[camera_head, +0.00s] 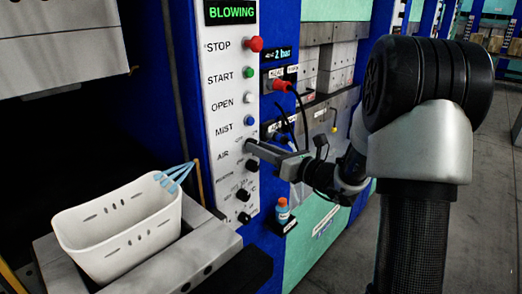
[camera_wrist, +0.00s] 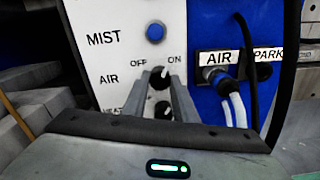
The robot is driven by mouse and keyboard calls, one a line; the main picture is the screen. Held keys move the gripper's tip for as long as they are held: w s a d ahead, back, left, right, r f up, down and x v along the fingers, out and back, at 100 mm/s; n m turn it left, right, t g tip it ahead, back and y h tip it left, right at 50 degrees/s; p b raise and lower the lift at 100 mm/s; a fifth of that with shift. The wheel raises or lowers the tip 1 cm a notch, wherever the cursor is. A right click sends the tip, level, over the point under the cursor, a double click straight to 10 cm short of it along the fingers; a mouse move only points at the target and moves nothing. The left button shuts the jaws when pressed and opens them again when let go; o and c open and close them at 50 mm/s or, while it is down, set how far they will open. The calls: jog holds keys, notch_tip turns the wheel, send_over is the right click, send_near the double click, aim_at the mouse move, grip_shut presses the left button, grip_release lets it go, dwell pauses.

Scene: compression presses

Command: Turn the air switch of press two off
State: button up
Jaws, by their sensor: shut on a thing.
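The air switch (camera_wrist: 159,77) is a round black knob on the white control panel, beside the AIR label and under the OFF and ON marks. Its white line appears to point up and right, toward ON. My gripper (camera_wrist: 160,88) has its two grey fingers on either side of this knob, shut on it. In the head view my gripper (camera_head: 256,147) reaches the panel from the right at the AIR row, and its fingers hide most of the knob.
The panel (camera_head: 225,125) has a red STOP button (camera_head: 254,44), green, white and blue buttons above, and more black knobs (camera_head: 242,194) below. Hoses (camera_wrist: 232,105) hang close right of the switch. A white basket (camera_head: 120,225) stands at lower left; a small bottle (camera_head: 282,211) stands below my gripper.

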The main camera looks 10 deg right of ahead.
jog(key=shift+f+b, duration=0.15)
jog(key=shift+b, duration=0.15)
jog(key=n+b, duration=1.1)
jog(key=b, duration=0.7)
jog(key=shift+n, duration=0.3)
jog(key=o, duration=1)
jog(key=shift+o, duration=0.2)
jog(key=v, duration=1.7)
jog(key=shift+s+d+p, duration=0.15)
jog(key=shift+p, duration=0.25)
